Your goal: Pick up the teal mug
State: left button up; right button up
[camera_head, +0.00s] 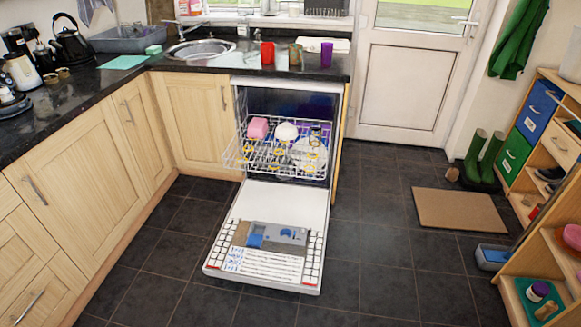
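On the dark counter above the dishwasher stand a red cup (267,52), a brown-and-green cup (294,54) and a purple cup (326,54) in a row. Neither of my grippers shows in this view.
The dishwasher door (282,203) is folded down into the floor space, with its rack (276,158) holding dishes. A teal cloth (124,62), kettle (72,42) and grey basin (131,40) occupy the left counter. Floor (375,240) right of the door is clear up to the doormat (458,210).

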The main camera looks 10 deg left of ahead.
aim_at(295, 51)
jog(key=i+l+z, duration=0.35)
jog(key=i, duration=0.55)
jog(key=i+z, duration=0.3)
jog(key=i, duration=0.6)
